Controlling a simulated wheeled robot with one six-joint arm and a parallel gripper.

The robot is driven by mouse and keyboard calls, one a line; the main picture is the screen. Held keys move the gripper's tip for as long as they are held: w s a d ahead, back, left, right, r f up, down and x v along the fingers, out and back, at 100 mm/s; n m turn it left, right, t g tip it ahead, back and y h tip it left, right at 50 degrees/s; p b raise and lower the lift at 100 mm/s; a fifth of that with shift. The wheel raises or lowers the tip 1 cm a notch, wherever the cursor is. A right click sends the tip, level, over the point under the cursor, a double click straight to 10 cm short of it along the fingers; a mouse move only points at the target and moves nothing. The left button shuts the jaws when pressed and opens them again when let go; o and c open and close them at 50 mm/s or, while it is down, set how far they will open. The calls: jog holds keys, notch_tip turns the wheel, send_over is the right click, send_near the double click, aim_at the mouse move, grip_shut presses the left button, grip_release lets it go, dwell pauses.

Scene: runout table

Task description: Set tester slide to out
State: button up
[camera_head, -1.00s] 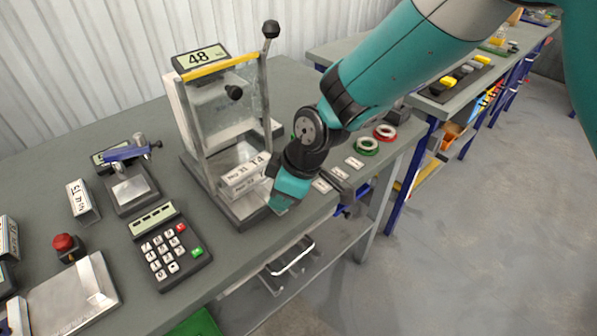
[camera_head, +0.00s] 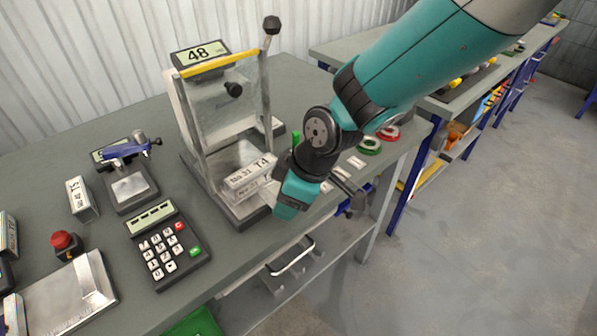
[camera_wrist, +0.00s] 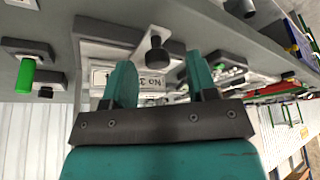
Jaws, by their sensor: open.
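The tester (camera_head: 200,68) is a grey frame with a display reading 48, a yellow bar and a clear guard with a black knob (camera_head: 233,89). Its slide (camera_head: 240,155) is a metal tray low in the frame, with a front block labelled No.31 T4 (camera_head: 250,172) near the base's front edge. My gripper (camera_head: 290,201) is at the slide's front right corner, pointing down toward the bench edge. In the wrist view my gripper (camera_wrist: 163,82) has its fingers apart, with the label (camera_wrist: 153,82) seen between them. Whether a finger touches the slide cannot be told.
A keypad (camera_head: 166,246), a small blue clamp fixture (camera_head: 128,180) and a red button (camera_head: 64,243) stand left of the tester. Green (camera_head: 368,145) and red rings lie behind my gripper. An open drawer (camera_head: 290,262) hangs below the bench edge.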

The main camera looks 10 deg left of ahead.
jog(key=b+v, duration=0.2)
jog(key=v, duration=1.5)
jog(key=shift+f, duration=0.1)
jog(key=s+d+m, duration=1)
jog(key=s+d, duration=0.4)
jog(key=d, duration=0.1)
jog(key=shift+s+d, duration=0.15)
jog(key=shift+s, duration=0.05)
